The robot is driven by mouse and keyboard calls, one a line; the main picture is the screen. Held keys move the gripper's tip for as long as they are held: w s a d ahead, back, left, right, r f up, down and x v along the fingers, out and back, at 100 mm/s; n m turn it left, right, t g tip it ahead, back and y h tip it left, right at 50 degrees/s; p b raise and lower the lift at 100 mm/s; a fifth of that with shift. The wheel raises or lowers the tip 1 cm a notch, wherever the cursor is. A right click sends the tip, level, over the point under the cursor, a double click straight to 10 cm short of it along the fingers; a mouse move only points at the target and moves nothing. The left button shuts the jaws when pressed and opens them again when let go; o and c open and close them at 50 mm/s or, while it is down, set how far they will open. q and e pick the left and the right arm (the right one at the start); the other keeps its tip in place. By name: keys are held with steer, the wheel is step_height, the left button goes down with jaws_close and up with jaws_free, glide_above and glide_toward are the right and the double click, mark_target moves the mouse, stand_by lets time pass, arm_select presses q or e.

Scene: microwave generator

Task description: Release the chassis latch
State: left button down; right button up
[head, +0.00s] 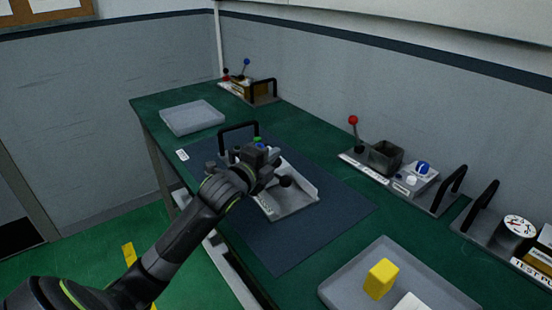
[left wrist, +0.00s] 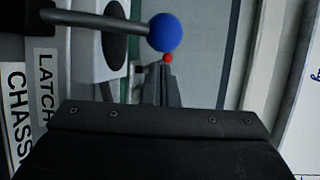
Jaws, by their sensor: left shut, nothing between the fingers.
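The latch shows in the left wrist view as a grey lever (left wrist: 95,20) ending in a blue ball (left wrist: 165,32). A label (left wrist: 45,85) reading "LATCH" and "CHASS" is beside it. My left gripper (left wrist: 164,80) is shut and empty, its fingertips just below the ball in the picture; I cannot tell whether they touch it. A small red spot (left wrist: 167,58) shows between fingertips and ball. In the head view the left gripper (head: 273,167) is over the grey chassis unit (head: 298,205) and hides part of it; I cannot make out the blue ball there. My right gripper is not in view.
The unit is on a dark mat (head: 280,250) on the green bench. A black handle (head: 238,127) rises behind the gripper. An empty grey tray (head: 192,118) is at back left. A front tray (head: 345,287) holds a yellow block (head: 380,279). A red-knobbed lever (head: 353,121) stands right.

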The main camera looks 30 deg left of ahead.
arm_select(q)
steer(key=shift+s+a, duration=0.3)
steer(key=shift+a, duration=0.5)
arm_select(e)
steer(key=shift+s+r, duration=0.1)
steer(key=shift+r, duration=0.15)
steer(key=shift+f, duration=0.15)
arm_select(q)
steer(key=shift+b, duration=0.35)
steer(key=shift+s+a+r+t, duration=0.15)
steer(key=shift+s+t, duration=0.15)
steer(key=shift+b, duration=0.35)
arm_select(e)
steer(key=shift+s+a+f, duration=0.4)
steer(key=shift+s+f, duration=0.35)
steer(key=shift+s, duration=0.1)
